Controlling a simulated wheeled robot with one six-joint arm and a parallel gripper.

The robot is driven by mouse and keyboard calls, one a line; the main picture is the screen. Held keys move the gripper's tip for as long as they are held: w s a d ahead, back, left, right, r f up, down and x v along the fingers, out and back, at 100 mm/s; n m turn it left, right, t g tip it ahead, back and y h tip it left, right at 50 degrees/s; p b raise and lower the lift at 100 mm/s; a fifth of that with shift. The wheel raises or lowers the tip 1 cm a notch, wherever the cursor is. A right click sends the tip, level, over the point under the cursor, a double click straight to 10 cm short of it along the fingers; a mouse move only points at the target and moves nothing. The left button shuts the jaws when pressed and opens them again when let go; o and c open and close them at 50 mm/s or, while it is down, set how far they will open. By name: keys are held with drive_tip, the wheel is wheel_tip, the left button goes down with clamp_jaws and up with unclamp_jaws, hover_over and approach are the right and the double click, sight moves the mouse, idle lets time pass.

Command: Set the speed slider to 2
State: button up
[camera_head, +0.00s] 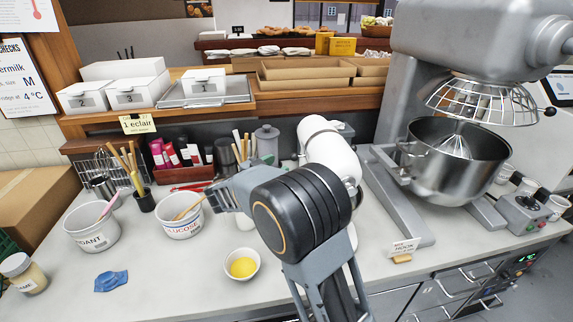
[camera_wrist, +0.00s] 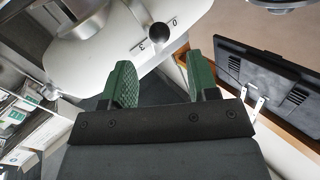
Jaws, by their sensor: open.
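In the wrist view, a dark round slider knob (camera_wrist: 158,32) sits on a white machine body (camera_wrist: 115,38). A "3" shows to its left and a "0" to its right. The knob lies between these two marks; any marks between them are too small or covered. My gripper (camera_wrist: 162,82) is open and empty, its two green-padded fingers apart and pointing at the white body, with the knob beyond the gap between them. I cannot tell the exact distance. In the head view my arm covers the middle of the counter, and the slider does not show there.
A large grey mixer with a steel bowl (camera_head: 455,165) stands right. A glucose tub (camera_head: 180,222), a fondant tub (camera_head: 92,232) and a bowl of yellow stuff (camera_head: 242,265) stand left of my arm. A dark panel (camera_wrist: 272,85) is at the wrist view's right.

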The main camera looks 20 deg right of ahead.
drive_tip(key=b+v, duration=0.1)
drive_tip(key=v, duration=0.6)
